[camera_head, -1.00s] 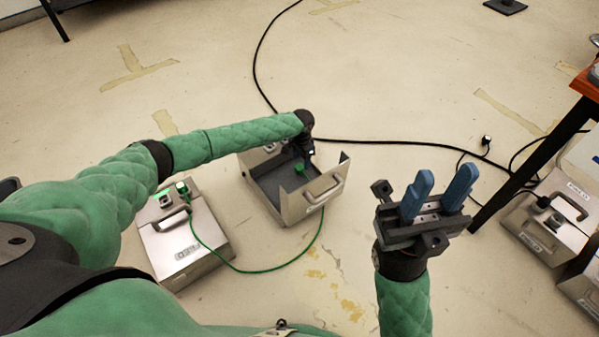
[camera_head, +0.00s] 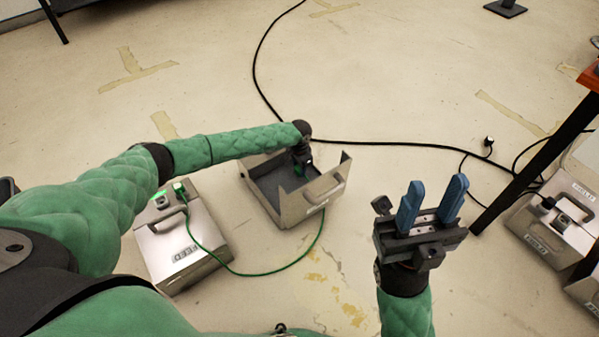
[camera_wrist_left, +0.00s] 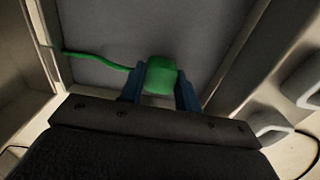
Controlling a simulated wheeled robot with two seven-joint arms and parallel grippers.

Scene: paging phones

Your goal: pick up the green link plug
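The green link plug (camera_wrist_left: 160,75) sits between the two blue fingers of my left gripper (camera_wrist_left: 160,88) in the left wrist view. Both fingers are beside it with little or no gap. I cannot tell whether they press on it. In the head view my left gripper (camera_head: 303,165) points down into an open grey metal box (camera_head: 264,190), and a bit of the green plug (camera_head: 308,169) shows at its tip. A green cord (camera_head: 272,270) runs from the box to the closed case at left. My right gripper (camera_head: 430,213) is open and empty, fingers up.
A closed metal case (camera_head: 185,245) with a green plug (camera_head: 179,186) on top stands left of the open box. More metal cases (camera_head: 552,225) stand at right by a table leg (camera_head: 530,170). A black cable (camera_head: 390,143) crosses the floor behind the box.

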